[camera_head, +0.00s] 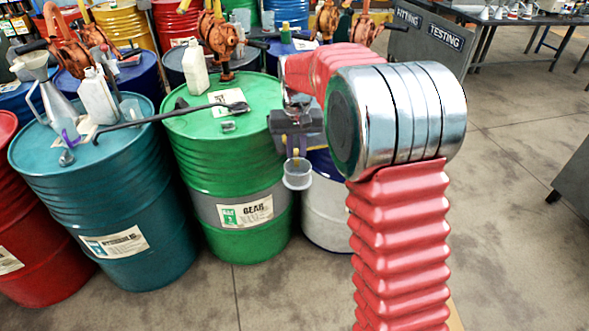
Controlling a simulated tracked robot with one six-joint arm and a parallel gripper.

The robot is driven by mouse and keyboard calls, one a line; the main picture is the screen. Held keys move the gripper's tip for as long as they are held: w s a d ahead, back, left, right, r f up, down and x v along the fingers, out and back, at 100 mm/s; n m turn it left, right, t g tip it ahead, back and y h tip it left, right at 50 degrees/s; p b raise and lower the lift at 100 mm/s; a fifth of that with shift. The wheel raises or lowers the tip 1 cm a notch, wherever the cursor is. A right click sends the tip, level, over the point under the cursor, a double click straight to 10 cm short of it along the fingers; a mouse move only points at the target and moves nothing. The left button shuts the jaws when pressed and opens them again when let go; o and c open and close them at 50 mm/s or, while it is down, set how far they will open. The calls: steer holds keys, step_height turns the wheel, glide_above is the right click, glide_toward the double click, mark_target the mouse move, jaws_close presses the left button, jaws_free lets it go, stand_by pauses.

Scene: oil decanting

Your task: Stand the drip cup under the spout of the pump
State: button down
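A small clear cup (298,184), which looks like the drip cup, hangs upright at the end of my gripper (296,155). The gripper points down and seems shut on the cup's rim. Both are in front of the green drum's right side, below its top. An orange hand pump (221,42) stands at the back of the green drum (225,165), up and left of the cup. More orange pumps show on other drums, such as one at the upper left (66,48). My arm's metal joint hides part of the drums behind it.
A teal drum (95,185) carries a white bottle (97,98), a metal jug and small items. A long dark rod (165,116) lies across the teal and green drum tops. A white bottle (195,67) stands on the green drum. Open floor (520,235) lies at right.

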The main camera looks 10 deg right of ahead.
steer(key=shift+m, duration=0.9)
steer(key=w+r, duration=0.1)
steer(key=r, duration=0.2)
steer(key=w+r, duration=0.1)
steer(key=r, duration=0.4)
steer(key=shift+w+r, duration=0.35)
steer(key=shift+w, duration=0.05)
steer(key=shift+w, duration=0.1)
